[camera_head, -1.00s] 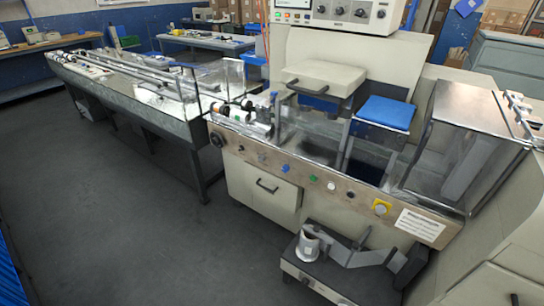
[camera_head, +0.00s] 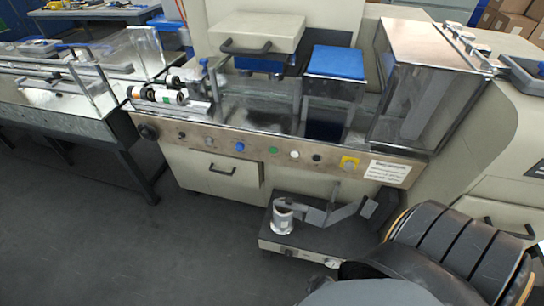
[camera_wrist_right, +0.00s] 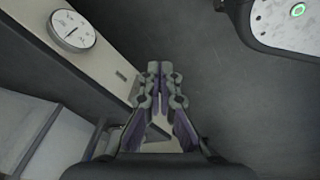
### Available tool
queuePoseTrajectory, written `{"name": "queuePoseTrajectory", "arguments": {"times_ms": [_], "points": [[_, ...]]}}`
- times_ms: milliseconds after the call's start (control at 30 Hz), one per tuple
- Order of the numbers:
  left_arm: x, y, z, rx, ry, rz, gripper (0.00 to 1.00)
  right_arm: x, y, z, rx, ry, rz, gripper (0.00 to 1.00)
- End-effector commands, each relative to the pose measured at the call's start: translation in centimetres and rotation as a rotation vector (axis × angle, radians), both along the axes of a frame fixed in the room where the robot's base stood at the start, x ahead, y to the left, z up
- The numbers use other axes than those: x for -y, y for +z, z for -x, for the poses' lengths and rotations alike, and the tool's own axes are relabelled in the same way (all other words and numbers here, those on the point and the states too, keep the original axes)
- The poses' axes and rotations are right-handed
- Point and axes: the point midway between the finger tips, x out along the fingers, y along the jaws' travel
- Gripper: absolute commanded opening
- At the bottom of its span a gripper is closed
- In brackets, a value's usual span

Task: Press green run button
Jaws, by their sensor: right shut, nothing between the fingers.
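The green button (camera_head: 273,150) sits on the brown metal front panel (camera_head: 225,144) of the wrapper machine, in a row between a blue button (camera_head: 240,147) and a white one (camera_head: 295,154). Nothing covers it in the head view. My right gripper (camera_wrist_right: 159,80) shows in the right wrist view with its fingers together and nothing between them. The gripper itself is out of the head view, where part of my arm fills the lower right, well away from the button. The green panel button cannot be made out in the wrist view. My left gripper is not in view.
A yellow-framed knob (camera_head: 349,163) and a white label (camera_head: 388,173) lie right of the buttons. A round dial (camera_wrist_right: 74,31) shows in the wrist view. Floor at left is open.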

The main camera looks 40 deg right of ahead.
Motion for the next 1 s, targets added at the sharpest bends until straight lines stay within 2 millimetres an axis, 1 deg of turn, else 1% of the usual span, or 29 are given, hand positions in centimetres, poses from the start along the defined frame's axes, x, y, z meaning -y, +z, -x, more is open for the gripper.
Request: {"name": "queuePoseTrajectory", "arguments": {"times_ms": [33,67,100,167,200,267,300,367,400,467,500,567,600,700,733,800,833,900,1000], "points": [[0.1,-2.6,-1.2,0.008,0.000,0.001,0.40,1.0,-1.1,-3.7,0.053,0.019,0.024,0.00],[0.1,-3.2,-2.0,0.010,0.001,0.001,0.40,1.5,-0.6,-5.8,0.081,0.029,0.039,0.00],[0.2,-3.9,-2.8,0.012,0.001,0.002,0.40,2.1,0.2,-8.4,0.119,0.041,0.059,0.00],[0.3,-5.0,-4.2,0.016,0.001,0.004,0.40,2.7,1.8,-12.1,0.178,0.062,0.092,0.00],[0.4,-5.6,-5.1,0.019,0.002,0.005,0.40,3.1,3.3,-14.5,0.220,0.074,0.116,0.00],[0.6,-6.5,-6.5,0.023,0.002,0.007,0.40,3.4,5.8,-17.8,0.284,0.090,0.151,0.00],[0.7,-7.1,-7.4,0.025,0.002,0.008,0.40,3.5,7.7,-19.8,0.331,0.101,0.176,0.00],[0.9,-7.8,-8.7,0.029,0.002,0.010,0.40,3.5,11.1,-22.4,0.405,0.117,0.215,0.00],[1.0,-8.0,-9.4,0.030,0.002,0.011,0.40,3.5,13.6,-23.9,0.463,0.130,0.244,0.00],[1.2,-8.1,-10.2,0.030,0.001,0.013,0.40,3.8,17.5,-26.2,0.565,0.161,0.301,0.00],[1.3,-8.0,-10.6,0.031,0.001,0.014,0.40,4.1,19.9,-27.7,0.639,0.190,0.341,0.00],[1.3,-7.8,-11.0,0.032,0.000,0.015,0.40,4.3,23.4,-29.9,0.752,0.245,0.400,0.00],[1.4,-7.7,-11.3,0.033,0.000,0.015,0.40,4.4,25.4,-31.2,0.824,0.288,0.436,0.00],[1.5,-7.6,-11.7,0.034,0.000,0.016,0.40,3.9,29.6,-33.7,0.978,0.401,0.510,0.00],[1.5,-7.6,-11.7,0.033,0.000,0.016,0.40,3.7,30.6,-34.2,1.015,0.433,0.526,0.00],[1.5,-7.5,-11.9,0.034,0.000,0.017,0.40,3.2,32.3,-35.1,1.082,0.499,0.556,0.00],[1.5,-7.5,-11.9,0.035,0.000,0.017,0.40,3.0,32.8,-35.3,1.101,0.521,0.564,0.00],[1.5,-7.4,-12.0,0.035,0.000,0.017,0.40,2.6,33.7,-35.7,1.133,0.555,0.577,0.00],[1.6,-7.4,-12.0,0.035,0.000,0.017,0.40,2.4,34.0,-35.8,1.146,0.572,0.580,0.00]]}}
